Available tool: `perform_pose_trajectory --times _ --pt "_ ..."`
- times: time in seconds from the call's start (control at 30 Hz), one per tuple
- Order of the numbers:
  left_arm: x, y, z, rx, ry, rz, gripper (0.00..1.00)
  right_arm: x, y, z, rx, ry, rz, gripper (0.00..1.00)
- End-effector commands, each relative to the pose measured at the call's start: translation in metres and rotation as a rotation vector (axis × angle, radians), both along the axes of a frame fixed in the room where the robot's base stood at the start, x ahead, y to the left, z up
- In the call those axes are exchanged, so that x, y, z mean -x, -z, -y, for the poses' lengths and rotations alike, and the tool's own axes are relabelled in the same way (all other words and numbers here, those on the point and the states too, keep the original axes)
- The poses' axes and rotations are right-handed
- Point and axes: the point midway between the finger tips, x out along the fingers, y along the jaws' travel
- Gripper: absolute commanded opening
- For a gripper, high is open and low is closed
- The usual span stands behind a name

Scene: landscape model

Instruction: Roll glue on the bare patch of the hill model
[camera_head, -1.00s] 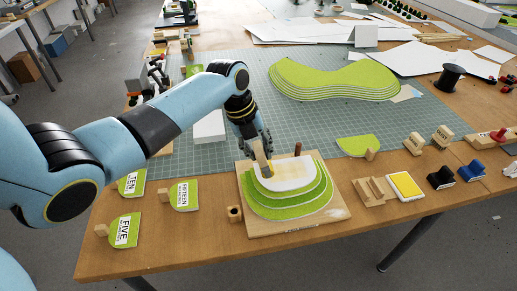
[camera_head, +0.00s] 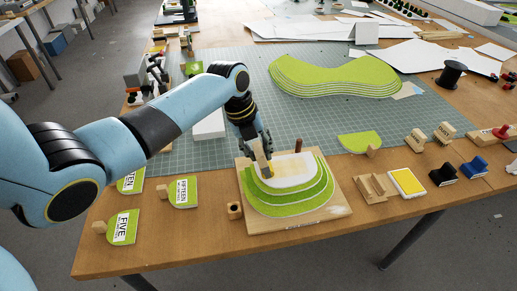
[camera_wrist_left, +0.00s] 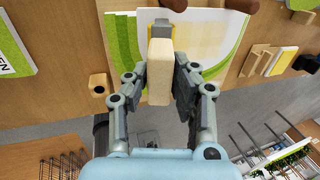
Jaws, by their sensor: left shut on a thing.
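The hill model (camera_head: 318,203) stands on a wooden board (camera_head: 335,213) near the table's front edge. It has stepped green layers and a pale bare patch (camera_head: 295,173) on top. My left gripper (camera_head: 264,166) is shut on the beige handle (camera_wrist_left: 160,75) of a roller, at the left side of the patch. The roller's grey frame (camera_wrist_left: 160,30) and a bit of yellow show beyond the handle in the wrist view. The roller appears to be on or just above the patch; its contact is hidden. My right gripper is not in view.
A brown peg (camera_head: 298,146) stands behind the patch. A small wooden block (camera_head: 234,210) stands left of the board. Green label pieces (camera_head: 183,193) lie further left. A yellow pad (camera_head: 407,182) and several stamps stand to the right. A larger green layered model (camera_head: 335,80) lies behind.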

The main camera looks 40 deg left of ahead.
Motion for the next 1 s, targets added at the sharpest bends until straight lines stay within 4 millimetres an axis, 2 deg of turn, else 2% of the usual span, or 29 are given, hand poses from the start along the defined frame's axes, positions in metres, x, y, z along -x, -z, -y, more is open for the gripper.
perform_pose_trajectory --times 0.47,1.0 --pt "-0.001 0.007 0.001 0.001 0.000 0.001 0.00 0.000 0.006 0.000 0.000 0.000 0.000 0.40" --pt "-0.031 0.005 0.026 0.000 0.000 0.001 0.00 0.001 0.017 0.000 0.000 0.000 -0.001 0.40"
